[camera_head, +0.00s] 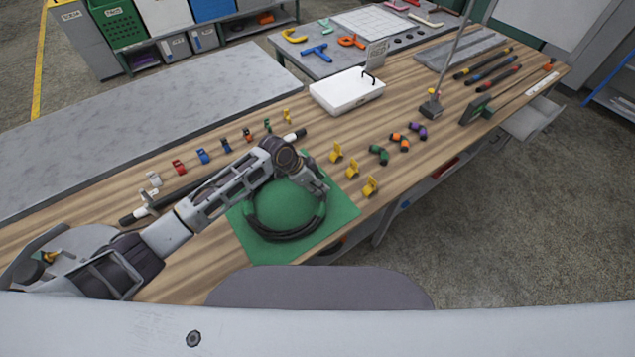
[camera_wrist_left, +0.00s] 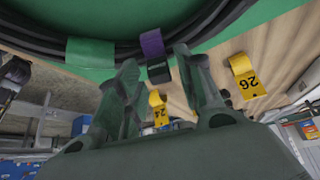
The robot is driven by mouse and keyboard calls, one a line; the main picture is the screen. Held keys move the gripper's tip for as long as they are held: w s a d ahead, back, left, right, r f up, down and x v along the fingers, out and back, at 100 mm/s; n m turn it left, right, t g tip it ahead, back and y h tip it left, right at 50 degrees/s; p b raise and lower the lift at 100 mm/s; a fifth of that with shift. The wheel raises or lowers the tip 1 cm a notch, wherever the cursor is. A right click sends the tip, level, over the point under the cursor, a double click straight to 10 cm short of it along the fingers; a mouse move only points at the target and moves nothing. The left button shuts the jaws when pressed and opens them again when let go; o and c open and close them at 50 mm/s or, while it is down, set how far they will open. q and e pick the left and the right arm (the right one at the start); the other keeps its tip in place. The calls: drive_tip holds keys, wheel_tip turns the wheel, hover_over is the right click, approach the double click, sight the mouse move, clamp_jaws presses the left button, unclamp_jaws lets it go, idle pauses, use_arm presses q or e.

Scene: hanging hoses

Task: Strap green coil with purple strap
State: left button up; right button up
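The black hose coil (camera_head: 285,232) lies on a green mat (camera_head: 340,208) on the wooden bench; a green band (camera_wrist_left: 90,52) crosses it in the left wrist view. A purple strap (camera_wrist_left: 152,43) lies across the coil there, its dark tail (camera_wrist_left: 158,72) pointing between my fingers. I cannot tell whether the strap closes fully around the hose. My left gripper (camera_head: 318,187) is over the coil's right side; in the wrist view its fingers (camera_wrist_left: 158,62) are apart on either side of the strap's tail, apparently not pinching it. My right gripper is not in view.
Yellow numbered tags (camera_head: 352,168) stand right of the mat. Green, orange and purple-black rolls (camera_head: 417,131) lie beyond them. A white box (camera_head: 347,92), a black-and-white rod (camera_head: 152,208) and several small coloured clips (camera_head: 203,156) are also on the bench.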

use_arm(q)
drive_tip(key=shift+o, duration=0.3)
drive_tip(key=v, duration=1.2)
drive_tip(key=shift+s, duration=0.1)
idle(0.7)
